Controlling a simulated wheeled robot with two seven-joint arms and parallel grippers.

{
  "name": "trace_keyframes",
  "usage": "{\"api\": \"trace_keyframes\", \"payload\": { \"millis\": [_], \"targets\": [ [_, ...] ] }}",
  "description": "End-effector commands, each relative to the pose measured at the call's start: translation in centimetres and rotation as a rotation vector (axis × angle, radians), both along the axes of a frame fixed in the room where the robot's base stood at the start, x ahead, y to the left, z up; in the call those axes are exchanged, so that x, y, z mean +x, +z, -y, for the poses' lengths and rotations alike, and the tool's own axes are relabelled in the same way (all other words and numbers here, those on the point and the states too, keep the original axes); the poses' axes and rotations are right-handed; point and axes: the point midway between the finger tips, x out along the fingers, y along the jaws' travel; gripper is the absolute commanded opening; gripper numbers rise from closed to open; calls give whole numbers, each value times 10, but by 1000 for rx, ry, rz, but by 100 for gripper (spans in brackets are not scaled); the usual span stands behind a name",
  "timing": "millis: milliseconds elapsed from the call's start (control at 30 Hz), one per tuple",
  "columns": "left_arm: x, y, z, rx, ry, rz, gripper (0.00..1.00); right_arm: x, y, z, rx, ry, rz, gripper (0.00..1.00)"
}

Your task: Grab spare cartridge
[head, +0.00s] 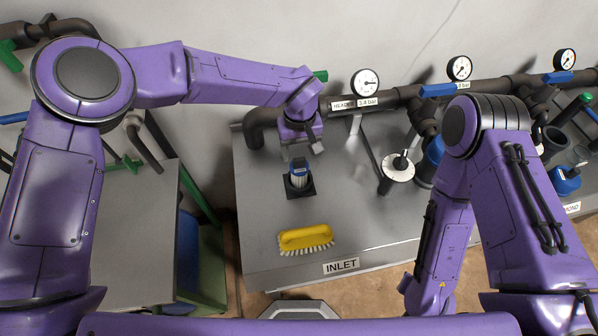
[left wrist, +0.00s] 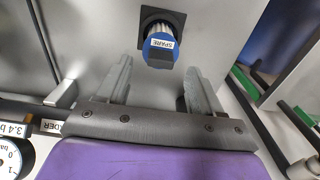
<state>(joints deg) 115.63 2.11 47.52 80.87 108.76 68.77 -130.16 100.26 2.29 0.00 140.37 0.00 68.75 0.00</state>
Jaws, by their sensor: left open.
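The spare cartridge (head: 299,174) is a pleated white cylinder with a blue cap, standing upright in a black square holder (head: 300,188) on the grey bench. In the left wrist view the blue cap of the cartridge (left wrist: 160,46) carries a label reading SPARE. My left gripper (head: 308,148) is just behind the cartridge in the head view. In the left wrist view its two fingers (left wrist: 156,74) are spread apart with nothing between them, and the cartridge lies beyond their tips. My right arm is in the head view, but its gripper does not show.
A yellow brush (head: 306,239) lies in front of the holder, near the INLET label (head: 341,266). The header pipe and gauge (head: 366,82) run along the back. An opened housing with a white disc (head: 398,167) stands to the right. Bare bench surrounds the holder.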

Motion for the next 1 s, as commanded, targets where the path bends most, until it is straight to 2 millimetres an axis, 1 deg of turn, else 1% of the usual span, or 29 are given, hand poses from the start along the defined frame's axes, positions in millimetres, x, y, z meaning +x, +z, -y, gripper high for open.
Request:
{"api": "trace_keyframes", "payload": {
  "millis": [33,100,200,233,300,467,500,567,600,667,700,1000],
  "targets": [
    [-1,-5,0,2,-1,-4,66,0,9,0,0,0,0,43],
    [1,-17,-1,3,0,-3,66,0,17,0,0,0,0,43],
    [1,-36,-2,2,4,-1,66,0,20,0,0,0,0,43],
    [2,-39,-2,1,4,-1,66,0,20,0,0,0,0,43],
    [2,-43,-2,1,4,0,66,0,20,0,0,0,0,43],
    [2,-45,-2,0,5,1,66,0,19,0,0,0,0,43],
    [2,-45,-2,0,5,1,59,0,19,0,0,0,0,43],
    [2,-45,-3,0,5,1,40,0,19,0,0,0,0,43],
    [2,-45,-3,0,6,1,27,0,19,0,0,0,0,43],
    [2,-45,-3,0,6,1,7,0,19,0,0,0,0,43],
    [2,-44,-3,0,6,1,0,0,19,0,0,0,0,43],
    [2,-42,-3,-1,7,1,0,0,18,0,0,0,0,43]
  ]
}}
